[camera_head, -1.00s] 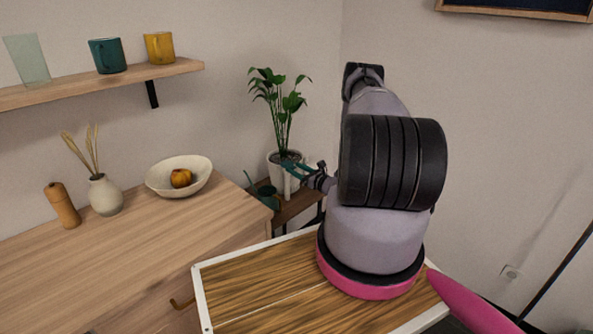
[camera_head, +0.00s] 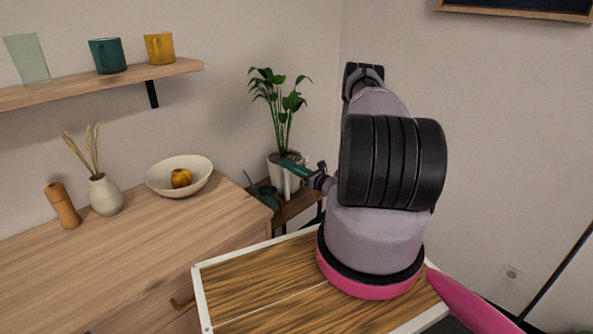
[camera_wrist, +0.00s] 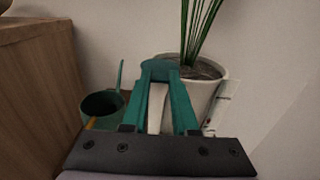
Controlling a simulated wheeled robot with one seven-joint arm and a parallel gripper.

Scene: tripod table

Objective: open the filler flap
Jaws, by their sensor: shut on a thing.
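A white planter (camera_head: 273,172) with a green leafy plant stands on a low stand; its soil and rim (camera_wrist: 214,72) show in the wrist view. A narrow pale upright part (camera_head: 287,184) on the planter's near side lies below my fingertips. It shows between the fingers (camera_wrist: 156,108) in the wrist view and looks like the filler spout. My gripper (camera_head: 291,167) has its teal fingers brought together at the top of this part; the tips also show in the wrist view (camera_wrist: 160,70). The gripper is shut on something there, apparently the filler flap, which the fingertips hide.
A green watering can (camera_wrist: 101,104) stands left of the planter, close to my fingers. A white strip with markings (camera_wrist: 223,106) is at the planter's right. The wooden cabinet (camera_head: 130,245) is on the left, with walls behind.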

